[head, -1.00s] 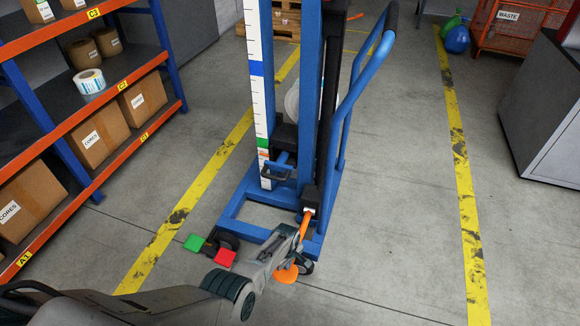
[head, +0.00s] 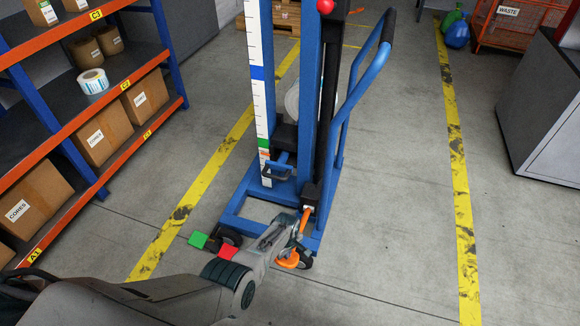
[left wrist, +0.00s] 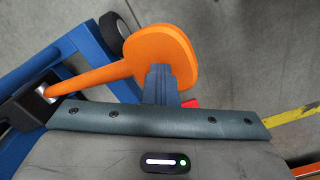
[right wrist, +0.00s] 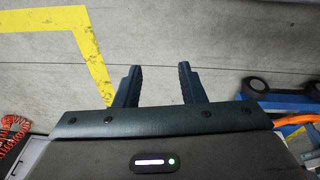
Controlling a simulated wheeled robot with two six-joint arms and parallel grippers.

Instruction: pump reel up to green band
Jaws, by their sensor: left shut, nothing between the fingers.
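The blue lifter (head: 312,150) has a white scale (head: 258,110) with a green band (head: 264,143) low down and a blue band higher up. A small orange mark (head: 264,154) shows just below the green band. A white reel (head: 292,100) is partly hidden behind the mast. The orange pump pedal (head: 304,226) ends in a round pad (left wrist: 165,50). My left gripper (left wrist: 158,70) is shut and empty, its fingertips overlapping the pad; I cannot tell if they touch. My right gripper (right wrist: 160,72) is open and empty over bare floor.
A green pedal (head: 197,240) and a red pedal (head: 228,252) are at the lifter's front left. A shelf rack (head: 100,110) with boxes stands left. A grey cabinet (head: 545,120) and an orange waste cage (head: 510,25) stand right. Floor right of the lifter is clear.

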